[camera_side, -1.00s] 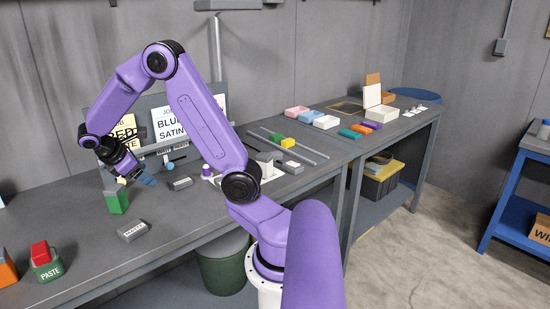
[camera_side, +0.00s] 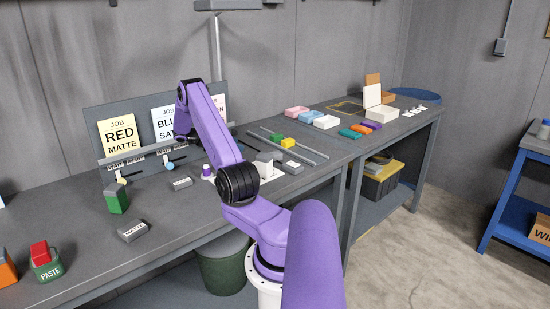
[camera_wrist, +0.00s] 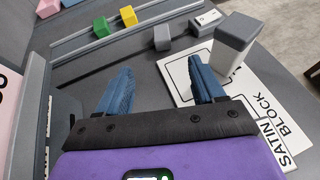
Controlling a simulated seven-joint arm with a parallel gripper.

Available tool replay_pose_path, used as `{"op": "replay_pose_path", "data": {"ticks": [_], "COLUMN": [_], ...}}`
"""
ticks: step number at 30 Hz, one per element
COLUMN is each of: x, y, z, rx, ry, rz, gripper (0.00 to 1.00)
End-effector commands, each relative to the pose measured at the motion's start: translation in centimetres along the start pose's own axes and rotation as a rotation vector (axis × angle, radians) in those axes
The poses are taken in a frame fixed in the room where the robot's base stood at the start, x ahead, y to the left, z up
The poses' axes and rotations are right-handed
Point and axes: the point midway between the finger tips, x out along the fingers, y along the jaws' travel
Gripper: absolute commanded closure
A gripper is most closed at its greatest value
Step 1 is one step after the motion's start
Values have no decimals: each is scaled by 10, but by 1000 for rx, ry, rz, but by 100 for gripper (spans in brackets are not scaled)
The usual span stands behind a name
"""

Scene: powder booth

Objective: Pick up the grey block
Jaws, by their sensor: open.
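A small grey block (camera_wrist: 162,38) lies on the dark bench in the wrist view, beyond the gap between my fingertips and apart from them. My gripper (camera_wrist: 162,76) is open, with its two blue fingers spread and nothing between them. In the side view my gripper is hidden behind my arm, and I cannot clearly make out the small grey block there.
A green block (camera_wrist: 100,27) and a yellow block (camera_wrist: 128,16) sit along a metal rail behind the grey block. A labelled grey block (camera_wrist: 207,19) lies behind the tall one. Job signs (camera_side: 118,132) stand at the back left of the bench. A green container (camera_side: 116,198) stands at left.

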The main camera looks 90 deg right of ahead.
Motion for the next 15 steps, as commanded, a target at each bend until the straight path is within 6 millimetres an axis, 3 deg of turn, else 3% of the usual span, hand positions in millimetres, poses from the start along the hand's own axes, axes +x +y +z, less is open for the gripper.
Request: {"op": "replay_pose_path", "data": {"ticks": [15], "x": [93], "y": [-1], "z": [-1], "rx": [1], "ry": [2], "rz": [-3], "gripper": [32]}}
